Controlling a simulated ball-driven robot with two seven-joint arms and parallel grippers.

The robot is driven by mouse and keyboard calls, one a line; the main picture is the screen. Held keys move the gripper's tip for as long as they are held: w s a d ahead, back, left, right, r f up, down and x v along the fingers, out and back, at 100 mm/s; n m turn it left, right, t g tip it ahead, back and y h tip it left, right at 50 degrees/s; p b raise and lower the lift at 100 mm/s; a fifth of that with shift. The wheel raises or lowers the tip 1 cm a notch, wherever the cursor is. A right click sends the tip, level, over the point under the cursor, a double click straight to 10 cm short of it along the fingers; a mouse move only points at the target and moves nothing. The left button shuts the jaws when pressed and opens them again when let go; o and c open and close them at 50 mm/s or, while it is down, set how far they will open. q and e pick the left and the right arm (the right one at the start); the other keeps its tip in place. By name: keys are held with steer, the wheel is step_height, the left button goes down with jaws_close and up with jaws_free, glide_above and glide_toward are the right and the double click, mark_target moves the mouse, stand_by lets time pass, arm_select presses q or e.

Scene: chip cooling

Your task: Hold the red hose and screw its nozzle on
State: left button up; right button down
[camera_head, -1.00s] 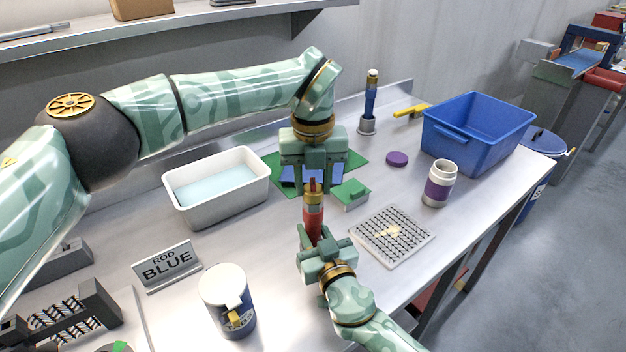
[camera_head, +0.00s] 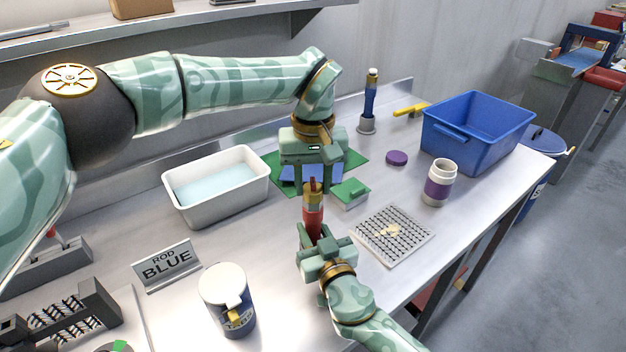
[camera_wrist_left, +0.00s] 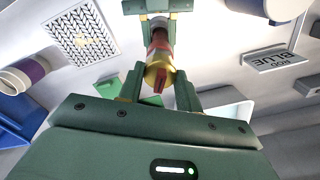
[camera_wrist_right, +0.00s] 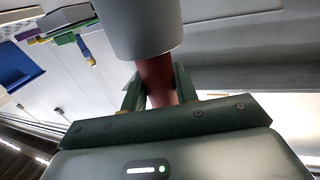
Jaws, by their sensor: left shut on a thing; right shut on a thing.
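The red hose (camera_head: 314,226) stands upright with its brass nozzle (camera_head: 312,198) at its top end. My right gripper (camera_head: 318,240) is shut on the red hose from the near side. In the right wrist view, the hose (camera_wrist_right: 157,80) shows between its fingers, with a grey cylindrical stand (camera_wrist_right: 145,30) at the hose's end. My left gripper (camera_head: 312,184) points down from above and is shut on the nozzle. In the left wrist view, the nozzle (camera_wrist_left: 157,75) with a dark red tip lies between the fingers. The thread is hidden.
A white tub (camera_head: 216,188) of pale blue liquid and a "ROD BLUE" sign (camera_head: 166,264) stand left. A blue hose (camera_head: 370,98) in a stand, a blue bin (camera_head: 478,130), a purple-banded jar (camera_head: 439,183) and a perforated plate (camera_head: 393,235) stand right. A lidded mug (camera_head: 228,300) is in front.

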arm_select(q)
steer(key=m, duration=0.3)
steer(key=shift+w, duration=0.1)
steer(key=o, duration=1)
steer(key=shift+r, duration=0.15)
steer(key=shift+r, duration=2.15)
steer(key=shift+c, duration=0.5)
